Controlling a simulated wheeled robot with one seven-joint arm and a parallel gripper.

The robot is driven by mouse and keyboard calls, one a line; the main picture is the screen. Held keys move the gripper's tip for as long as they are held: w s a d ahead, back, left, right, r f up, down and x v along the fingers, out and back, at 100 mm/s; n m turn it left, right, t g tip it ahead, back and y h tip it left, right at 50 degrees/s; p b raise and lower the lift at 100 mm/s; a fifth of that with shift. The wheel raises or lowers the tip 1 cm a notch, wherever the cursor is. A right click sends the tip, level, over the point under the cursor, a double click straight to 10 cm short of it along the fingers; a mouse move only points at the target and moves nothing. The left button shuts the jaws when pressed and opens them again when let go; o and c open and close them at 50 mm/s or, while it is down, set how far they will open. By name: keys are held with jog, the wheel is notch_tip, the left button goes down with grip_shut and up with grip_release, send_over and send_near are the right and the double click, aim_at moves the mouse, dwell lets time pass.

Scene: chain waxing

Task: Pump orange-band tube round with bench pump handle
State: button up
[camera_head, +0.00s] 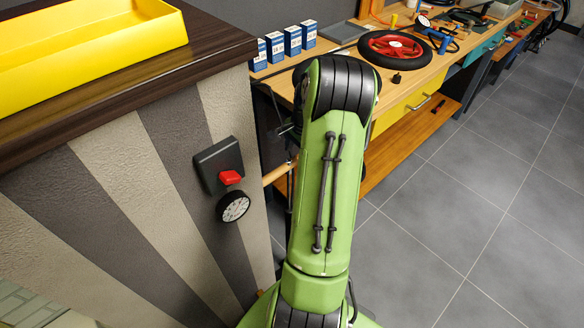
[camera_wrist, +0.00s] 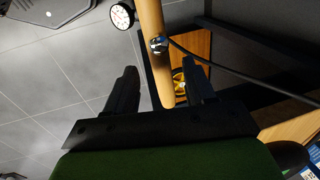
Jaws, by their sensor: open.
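My gripper (camera_wrist: 160,66) is open in the wrist view, one dark finger on each side. A pale wooden bar (camera_wrist: 152,25) runs down between the fingers, with a silver fitting (camera_wrist: 158,45) and a black hose leading right. Whether it touches a finger, or is the pump handle, I cannot tell. A wooden bar (camera_head: 277,174) also shows left of my arm in the head view; my gripper is hidden there. A black ring around a red wheel (camera_head: 396,47) lies on the bench. No orange band can be made out on it.
A striped counter (camera_head: 120,200) with a yellow tray (camera_head: 90,60) stands close at the left. On its side are a red switch (camera_head: 230,177) and a dial (camera_head: 235,206). Blue-white boxes (camera_head: 292,41) stand on the bench. Grey tiled floor (camera_head: 480,190) is clear at right.

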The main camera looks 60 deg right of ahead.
aim_at(294, 165)
jog(key=f, duration=0.3)
jog(key=w+f+b, duration=0.1)
jog(key=f, duration=0.3)
jog(key=shift+w+d+f, duration=0.15)
jog(key=shift+w+f, duration=0.05)
grip_shut()
